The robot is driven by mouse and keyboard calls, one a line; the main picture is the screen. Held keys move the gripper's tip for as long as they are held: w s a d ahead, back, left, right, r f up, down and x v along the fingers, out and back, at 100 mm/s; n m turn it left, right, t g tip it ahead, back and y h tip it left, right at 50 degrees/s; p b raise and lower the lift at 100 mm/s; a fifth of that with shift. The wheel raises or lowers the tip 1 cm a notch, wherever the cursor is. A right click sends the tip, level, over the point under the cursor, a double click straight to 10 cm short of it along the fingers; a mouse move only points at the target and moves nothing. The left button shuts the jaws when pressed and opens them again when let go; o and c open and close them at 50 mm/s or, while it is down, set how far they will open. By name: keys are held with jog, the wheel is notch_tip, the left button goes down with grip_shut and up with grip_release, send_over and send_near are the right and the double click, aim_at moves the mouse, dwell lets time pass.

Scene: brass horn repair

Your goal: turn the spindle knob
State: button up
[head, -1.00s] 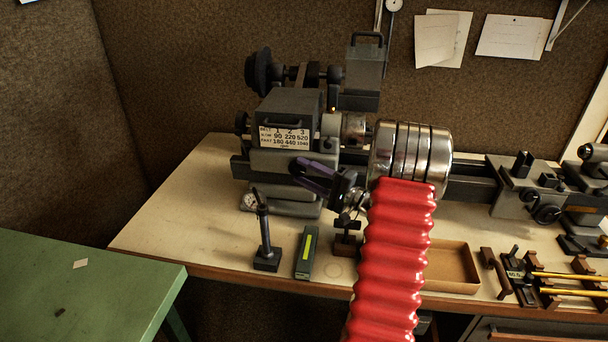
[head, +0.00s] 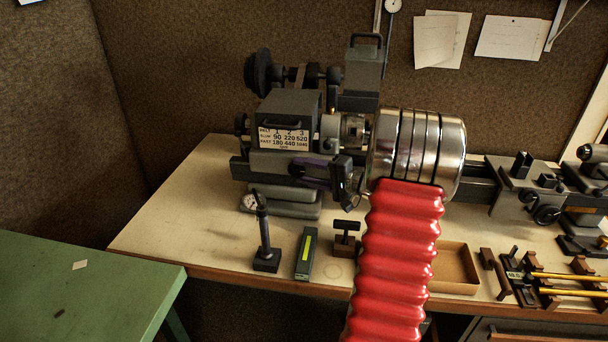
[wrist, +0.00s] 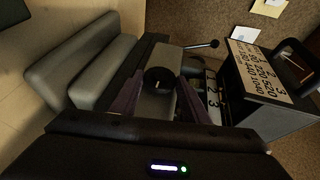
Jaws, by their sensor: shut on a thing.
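The spindle knob (wrist: 159,80) is a small round black knob with a pale index mark, on the front of the grey lathe headstock (head: 283,160). It shows in the wrist view between the two purple fingers of my gripper (wrist: 161,86), which are shut on it. In the head view my gripper (head: 298,169) reaches in from the right to the headstock front, below the speed label (head: 284,138). There the fingers and dark gripper body hide the knob. A plate with numerals (wrist: 212,90) lies just right of the knob in the wrist view.
A dial-gauge stand (head: 265,240), a green box (head: 306,254) and a brown tray (head: 456,266) are on the bench. A green table (head: 90,285) stands at left. The bench's left part is clear.

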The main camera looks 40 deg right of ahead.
jog(key=shift+f+g, duration=0.2)
jog(key=shift+g, duration=0.1)
jog(key=o, duration=1.1)
jog(key=shift+r, duration=0.15)
jog(key=shift+c, duration=0.2)
jog(key=v, duration=1.3)
jog(key=shift+s, duration=0.45)
jog(key=shift+s, duration=0.1)
